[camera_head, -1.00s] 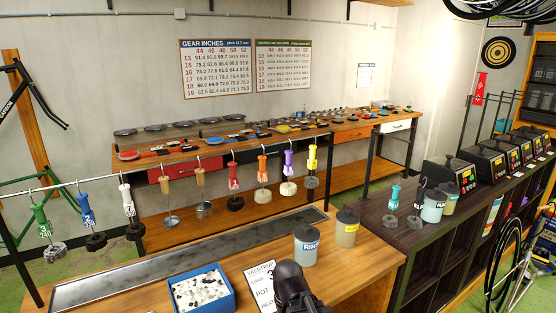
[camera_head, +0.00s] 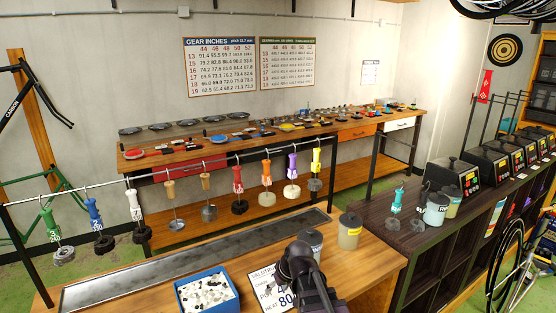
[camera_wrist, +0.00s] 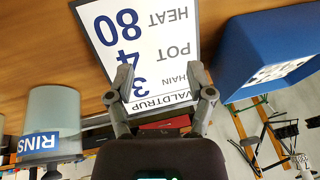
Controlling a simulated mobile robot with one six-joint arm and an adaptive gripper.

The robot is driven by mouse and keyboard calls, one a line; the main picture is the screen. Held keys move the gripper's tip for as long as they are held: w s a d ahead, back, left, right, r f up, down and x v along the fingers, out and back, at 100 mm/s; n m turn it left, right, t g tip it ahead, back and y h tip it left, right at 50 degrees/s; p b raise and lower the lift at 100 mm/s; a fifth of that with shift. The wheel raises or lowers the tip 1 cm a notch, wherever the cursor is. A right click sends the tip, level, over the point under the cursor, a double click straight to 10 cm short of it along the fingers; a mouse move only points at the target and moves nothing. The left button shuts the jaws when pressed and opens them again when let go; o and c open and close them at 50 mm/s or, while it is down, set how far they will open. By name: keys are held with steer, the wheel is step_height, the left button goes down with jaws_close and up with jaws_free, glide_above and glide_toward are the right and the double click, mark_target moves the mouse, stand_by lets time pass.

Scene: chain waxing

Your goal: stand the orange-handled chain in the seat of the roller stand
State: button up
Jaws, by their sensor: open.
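A blue box of white and dark pieces (camera_head: 234,290) stands on the front bench. A RINS-labelled pot (camera_wrist: 52,120) and a yellowish pot (camera_head: 349,232) stand beside my arm. A teal-handled chain (camera_head: 396,202) and heater units (camera_head: 455,178) are on the dark shelf at right.

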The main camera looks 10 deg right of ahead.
steer(key=w+r+n+t+y+p, duration=0.25)
steer(key=w+r+t+p, duration=0.35)
steer(key=w+r, duration=0.85)
steer(key=m+t+p, duration=0.2)
steer(key=t+p, duration=0.4)
steer(key=t, duration=0.1)
glide_toward(268, 168)
step_height(268, 168, up, 4)
steer(key=w, duration=0.1)
steer(key=shift+a+f+n+h, duration=0.25)
steer(key=shift+a+h, duration=0.05)
steer(key=shift+h, duration=0.05)
steer(key=shift+w, duration=0.15)
steer(key=shift+b+x, duration=0.55)
steer(key=shift+x, duration=4.5)
steer(key=shift+s+f+b, duration=0.2)
steer(key=shift+f+b, duration=1.4)
steer(key=shift+f, duration=0.2)
